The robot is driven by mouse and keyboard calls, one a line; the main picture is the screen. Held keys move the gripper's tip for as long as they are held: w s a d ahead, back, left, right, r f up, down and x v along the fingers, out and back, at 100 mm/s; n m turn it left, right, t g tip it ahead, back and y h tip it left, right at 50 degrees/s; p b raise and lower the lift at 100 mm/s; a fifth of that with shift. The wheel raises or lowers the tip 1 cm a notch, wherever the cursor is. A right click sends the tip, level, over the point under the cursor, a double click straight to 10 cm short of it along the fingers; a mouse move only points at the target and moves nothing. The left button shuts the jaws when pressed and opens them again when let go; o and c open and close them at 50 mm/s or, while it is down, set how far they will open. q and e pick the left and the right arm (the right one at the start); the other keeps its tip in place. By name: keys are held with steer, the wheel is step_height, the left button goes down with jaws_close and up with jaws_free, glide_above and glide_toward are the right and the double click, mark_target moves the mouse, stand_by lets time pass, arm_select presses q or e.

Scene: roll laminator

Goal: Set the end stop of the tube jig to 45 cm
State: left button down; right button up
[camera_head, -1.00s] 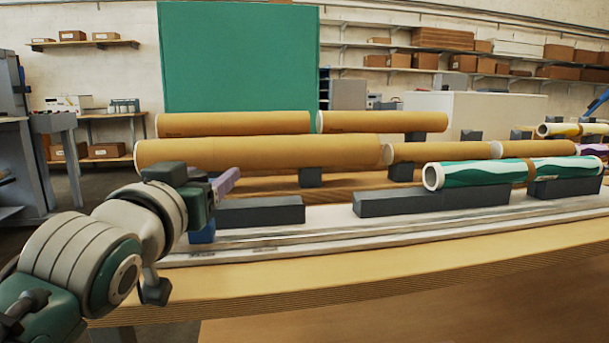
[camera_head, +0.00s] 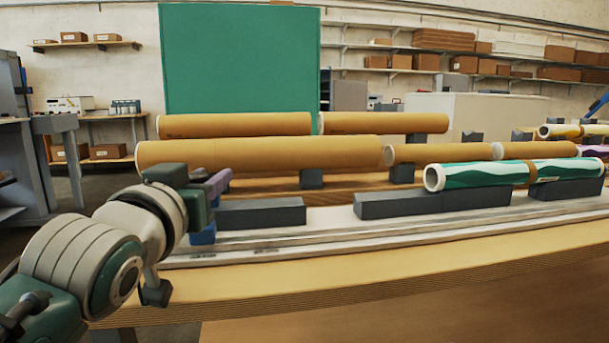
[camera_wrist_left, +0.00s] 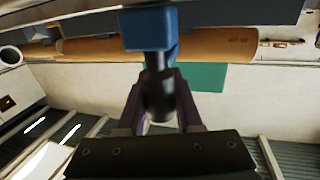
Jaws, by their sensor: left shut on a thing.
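The tube jig is a long pale rail (camera_head: 400,235) with dark grey support blocks along the table's front. Its end stop shows as a blue block (camera_head: 203,236) at the rail's left end, partly hidden behind my left gripper (camera_head: 213,190). In the left wrist view the blue block (camera_wrist_left: 150,28) carries a black knob (camera_wrist_left: 158,92). The purple fingers of my left gripper (camera_wrist_left: 160,105) are shut around this knob, one on each side. A scale reading cannot be made out. My right gripper is in neither view.
A green-and-white tube (camera_head: 475,175) lies on the jig's dark blocks (camera_head: 430,202) at the right. Several brown tubes (camera_head: 260,153) lie on supports behind the rail. The wooden table front (camera_head: 400,270) is clear.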

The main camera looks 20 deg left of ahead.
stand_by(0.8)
arm_select(q)
steer(key=shift+s+a+r, duration=0.1)
steer(key=shift+a, duration=0.15)
steer(key=s+a+p, duration=0.2)
steer(key=a+p, duration=0.1)
steer(key=shift+r, duration=0.15)
steer(key=s+a, duration=0.1)
steer(key=a, duration=0.1)
steer(key=s+a+p, duration=0.1)
steer(key=a, duration=0.1)
steer(key=s+a+p, duration=0.1)
steer(key=s+a, duration=0.1)
steer(key=a, duration=0.1)
steer(key=shift+s+f, duration=0.1)
steer(key=shift+f, duration=0.15)
steer(key=c, duration=1)
jaws_free()
steer(key=o, duration=0.4)
steer(key=shift+s+a, duration=0.1)
steer(key=shift+a, duration=0.05)
